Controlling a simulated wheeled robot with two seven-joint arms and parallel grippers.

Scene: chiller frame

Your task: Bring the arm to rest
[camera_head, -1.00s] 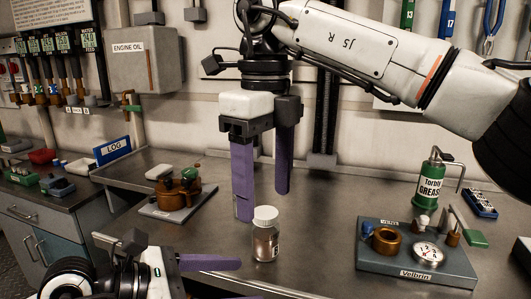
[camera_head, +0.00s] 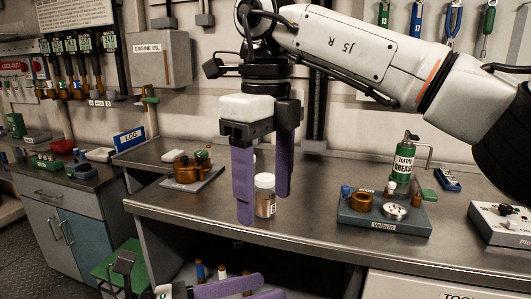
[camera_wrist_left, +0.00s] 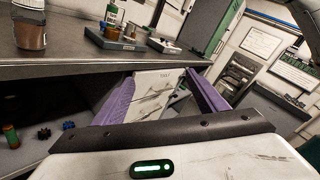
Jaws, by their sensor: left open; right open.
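My right gripper (camera_head: 265,209) hangs from the upper arm with its two purple fingers pointing down and spread apart. A small jar (camera_head: 265,197) with a white lid and brown contents stands upright on the steel bench; it shows between those fingers, but I cannot tell whether they are around it or nearer to me. My left gripper (camera_head: 268,288) is low at the bottom edge, in front of and below the bench top. Its fingers point right and are apart, with nothing between them in the left wrist view (camera_wrist_left: 160,78). The jar also shows there, top left (camera_wrist_left: 31,28).
The bench edge (camera_head: 300,245) runs above my left gripper, with a lower shelf of small bottles (camera_head: 222,271) behind it. A valve tray (camera_head: 385,222), a green grease can (camera_head: 403,163) and a brown pump part (camera_head: 187,171) stand on the bench.

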